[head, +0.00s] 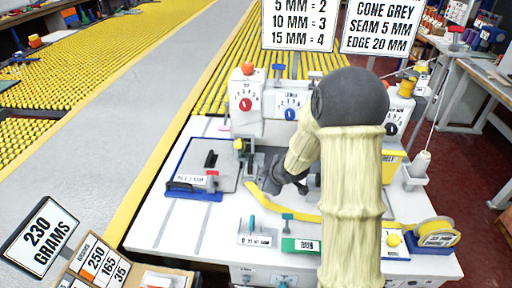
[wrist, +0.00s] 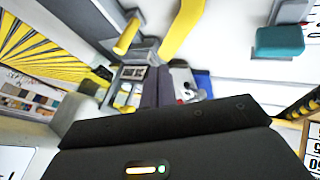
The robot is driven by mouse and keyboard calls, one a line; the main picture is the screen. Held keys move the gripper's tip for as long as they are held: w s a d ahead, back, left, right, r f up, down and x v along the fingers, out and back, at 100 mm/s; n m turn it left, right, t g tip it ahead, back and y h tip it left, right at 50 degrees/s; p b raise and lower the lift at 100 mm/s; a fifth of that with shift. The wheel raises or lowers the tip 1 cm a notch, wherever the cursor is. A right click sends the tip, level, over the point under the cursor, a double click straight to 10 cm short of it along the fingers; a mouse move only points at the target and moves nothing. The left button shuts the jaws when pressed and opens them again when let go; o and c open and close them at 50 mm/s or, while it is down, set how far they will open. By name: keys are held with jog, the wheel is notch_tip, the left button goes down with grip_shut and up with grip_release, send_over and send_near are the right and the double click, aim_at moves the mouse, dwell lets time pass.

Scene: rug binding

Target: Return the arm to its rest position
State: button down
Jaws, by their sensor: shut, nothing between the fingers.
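My arm (head: 350,200) rises in a cream ribbed sleeve over the right of the white machine table (head: 160,235), bends at a dark grey joint (head: 350,97) and slopes down to the left. My gripper shows in the wrist view (wrist: 165,88) with its dark fingers together and nothing held. In the head view its end is small, dark and partly hidden by the sleeve, close to the sewing machine (head: 262,120). I cannot tell whether it touches anything there. A yellow binding strip (head: 285,210) curves across the table below it.
A blue-edged plate (head: 195,193) lies left of the machine. A green block (head: 300,245) and a yellow tape roll (head: 437,233) sit toward the front. A thread cone (head: 421,163) stands at right. Numbered signs (head: 300,25) stand behind. A grey aisle (head: 130,105) runs along the left.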

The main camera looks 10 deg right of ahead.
jog(key=s+d+r+m+g+h+p, duration=0.1)
jog(key=s+r+m+g+p, duration=0.1)
jog(key=s+r+m, duration=0.4)
jog(key=s+d+r+m+g+h+p, duration=0.1)
jog(key=s+r+m+p, duration=0.3)
jog(key=s, duration=1.2)
notch_tip(320, 180, up, 4)
jog(key=m+g, duration=0.1)
jog(key=m, duration=0.2)
jog(key=shift+h+p, duration=0.35)
jog(key=shift+h, duration=0.05)
jog(key=shift+w+f, duration=0.1)
